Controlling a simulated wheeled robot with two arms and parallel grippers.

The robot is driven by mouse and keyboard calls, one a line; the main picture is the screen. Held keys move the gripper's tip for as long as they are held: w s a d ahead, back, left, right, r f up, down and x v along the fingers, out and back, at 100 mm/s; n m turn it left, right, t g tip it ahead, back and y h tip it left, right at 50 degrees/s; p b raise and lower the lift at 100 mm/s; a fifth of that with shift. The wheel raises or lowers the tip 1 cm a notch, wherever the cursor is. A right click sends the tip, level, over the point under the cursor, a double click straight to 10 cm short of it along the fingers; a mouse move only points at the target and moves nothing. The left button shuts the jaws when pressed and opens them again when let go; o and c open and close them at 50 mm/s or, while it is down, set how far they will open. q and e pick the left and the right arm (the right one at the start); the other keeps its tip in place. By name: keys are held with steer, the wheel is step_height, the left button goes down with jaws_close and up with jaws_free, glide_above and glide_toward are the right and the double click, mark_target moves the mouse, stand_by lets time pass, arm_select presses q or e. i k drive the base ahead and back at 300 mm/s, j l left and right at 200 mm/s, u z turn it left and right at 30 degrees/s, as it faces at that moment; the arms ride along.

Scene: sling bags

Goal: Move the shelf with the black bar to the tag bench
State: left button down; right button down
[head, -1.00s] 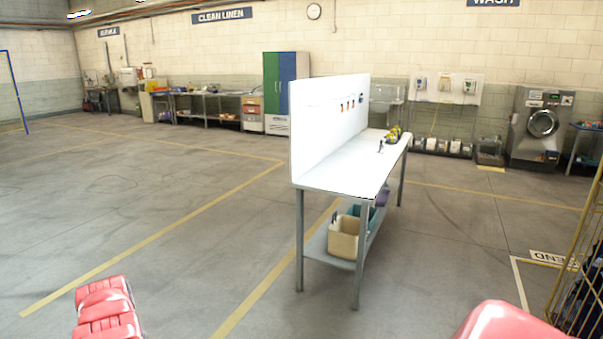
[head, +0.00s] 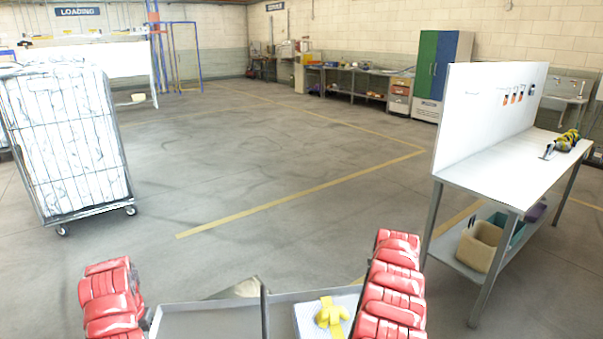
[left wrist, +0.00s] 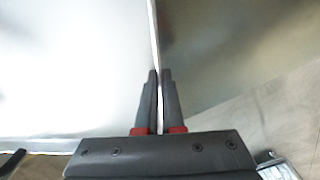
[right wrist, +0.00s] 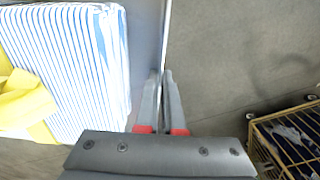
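A grey metal shelf (head: 208,322) with raised edges sits low in front of me between my arms. A dark upright divider (head: 265,312) crosses it; I cannot tell whether this is the black bar. A striped white-and-blue bundle (right wrist: 75,60) with a yellow strap piece (head: 330,314) lies on its right part. My left gripper (left wrist: 160,75) is closed on a thin edge of the shelf, and my right gripper (right wrist: 163,75) on another. A bench (head: 520,170) with a white back panel and hanging tags (head: 513,95) stands at the right.
A wire cage trolley of white linen (head: 65,140) stands at the left. A yellow wire cage (right wrist: 290,140) is near my right arm. The floor (head: 250,170) ahead is open, with yellow lines.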

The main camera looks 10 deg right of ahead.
mark_target(495, 193)
steer(key=z, duration=1.35)
steer(key=i+z, duration=0.25)
steer(key=i, duration=0.75)
steer(key=i+j, duration=0.1)
steer(key=i, duration=1.2)
steer(key=i+j, duration=0.25)
steer(key=i, duration=0.15)
steer(key=i+j, duration=0.2)
steer(key=i, duration=0.25)
steer(key=i+j, duration=0.25)
steer(key=i, duration=0.15)
